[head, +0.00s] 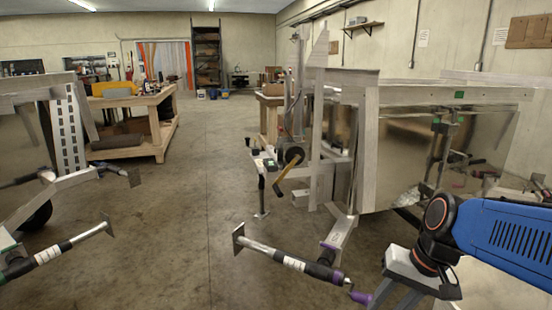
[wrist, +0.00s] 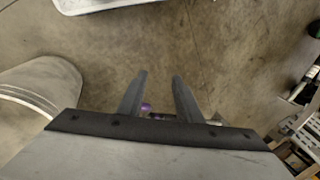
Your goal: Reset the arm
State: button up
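My gripper (wrist: 160,77) shows in the wrist view with its two grey fingers apart and nothing between their tips. Bare concrete floor lies beyond the tips. In the head view my blue arm (head: 510,236) reaches in from the right edge, with a dark, orange-ringed joint and a grey gripper body at its end, low in the picture. The gripper's lower end there is near the bottom edge and not clear. A small purple part (wrist: 146,107) shows between the finger bases in the wrist view.
An aluminium trailer (head: 365,160) stands right, close behind my arm. Its jack (head: 290,262) with purple ends juts out low beside the arm. Another trailer (head: 75,130) stands left. A wooden workbench (head: 150,120) is farther back. The central floor (head: 205,190) is clear.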

jog(key=s+d+r+n+t+h, duration=0.2)
jog(key=s+d+n+t+h, duration=0.1)
jog(key=s+d, duration=0.1)
jog(key=shift+s+d+r+n, duration=0.3)
jog(key=shift+s+d, duration=0.1)
jog(key=shift+s, duration=0.3)
dwell(1.7)
